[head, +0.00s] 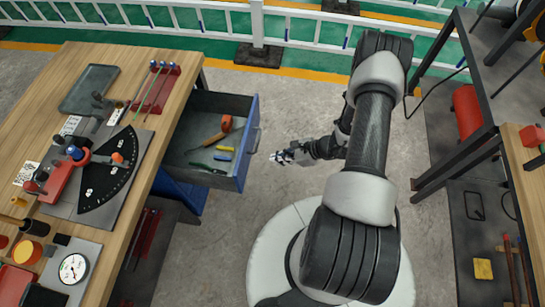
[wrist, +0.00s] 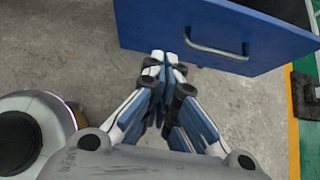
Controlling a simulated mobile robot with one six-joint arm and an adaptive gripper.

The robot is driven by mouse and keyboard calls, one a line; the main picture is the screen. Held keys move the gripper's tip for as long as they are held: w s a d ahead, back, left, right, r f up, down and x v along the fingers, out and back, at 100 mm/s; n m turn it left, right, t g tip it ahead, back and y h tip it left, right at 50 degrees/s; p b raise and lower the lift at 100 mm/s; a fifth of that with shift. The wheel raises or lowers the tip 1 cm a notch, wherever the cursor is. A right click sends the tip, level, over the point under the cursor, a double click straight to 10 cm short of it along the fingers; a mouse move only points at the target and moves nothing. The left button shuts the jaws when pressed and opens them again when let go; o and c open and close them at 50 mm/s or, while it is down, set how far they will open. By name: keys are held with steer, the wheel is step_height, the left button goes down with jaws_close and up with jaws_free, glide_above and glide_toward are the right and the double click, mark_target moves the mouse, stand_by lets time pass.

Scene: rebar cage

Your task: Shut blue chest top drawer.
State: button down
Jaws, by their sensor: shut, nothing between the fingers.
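The blue chest's top drawer (head: 247,152) is pulled out to the right from under the wooden workbench in the head view. It holds an orange-handled tool and several other hand tools. Its blue front (wrist: 240,28) and metal handle (wrist: 215,46) show at the top of the wrist view. My gripper (head: 281,157) is just right of the drawer front in the head view. In the wrist view my gripper (wrist: 166,58) is shut and empty, its fingertips close to the lower edge of the drawer front, left of the handle. I cannot tell whether they touch it.
The workbench (head: 130,215) on the left carries gauges and tools. A dark metal rack (head: 455,160) stands on the right. A white fence (head: 310,28) runs along the back. Bare concrete floor (head: 285,105) lies between bench and rack.

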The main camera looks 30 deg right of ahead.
mark_target(244, 163)
steer(key=shift+w+a+f+b, duration=0.35)
steer(key=shift+w+a+f, duration=0.55)
steer(key=shift+a, duration=0.45)
steer(key=shift+w+a+f+b, duration=0.4)
steer(key=shift+w+a+f, duration=0.55)
steer(key=shift+a, duration=0.4)
steer(key=shift+w+a+f+b, duration=0.35)
steer(key=shift+w+a+f, duration=0.4)
steer(key=shift+w+a, duration=0.45)
steer(key=shift+s+a, duration=0.1)
steer(key=shift+a, duration=0.1)
